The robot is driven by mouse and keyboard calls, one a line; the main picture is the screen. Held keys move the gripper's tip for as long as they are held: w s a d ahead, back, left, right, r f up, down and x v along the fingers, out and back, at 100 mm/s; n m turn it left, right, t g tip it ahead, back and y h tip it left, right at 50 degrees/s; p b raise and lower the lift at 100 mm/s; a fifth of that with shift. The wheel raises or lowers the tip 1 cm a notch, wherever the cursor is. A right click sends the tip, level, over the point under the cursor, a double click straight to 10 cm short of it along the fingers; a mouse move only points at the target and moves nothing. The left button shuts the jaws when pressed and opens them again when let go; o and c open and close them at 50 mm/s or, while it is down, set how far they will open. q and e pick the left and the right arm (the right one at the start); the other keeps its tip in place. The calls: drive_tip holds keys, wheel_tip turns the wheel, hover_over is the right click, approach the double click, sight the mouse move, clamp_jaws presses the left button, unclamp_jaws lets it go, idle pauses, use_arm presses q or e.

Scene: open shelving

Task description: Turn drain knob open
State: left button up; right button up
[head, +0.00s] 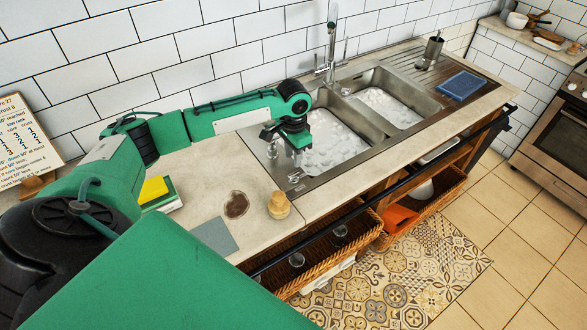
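A double metal sink (356,143) is set in the beige counter, with foamy white water in both basins. A small shiny metal knob (294,178) sits on the sink's left rim and looks like the drain knob. My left gripper (285,160) points down over this left rim, just above and behind the knob. Its fingers are small and partly covered by the dark wrist, so I cannot tell how far apart they are or whether they touch the knob. My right gripper is not in view.
A tall faucet (331,50) stands behind the basins. A wooden brush (279,205), a brown stain (236,204), a grey cloth (214,236) and a yellow sponge (153,189) are on the left counter. A dark rail (350,218) runs along the front.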

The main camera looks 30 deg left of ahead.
sight(293, 174)
use_arm(q)
wheel_tip(293, 174, down, 7)
drive_tip(key=shift+f+p, duration=0.2)
drive_tip(key=shift+p, duration=0.4)
clamp_jaws()
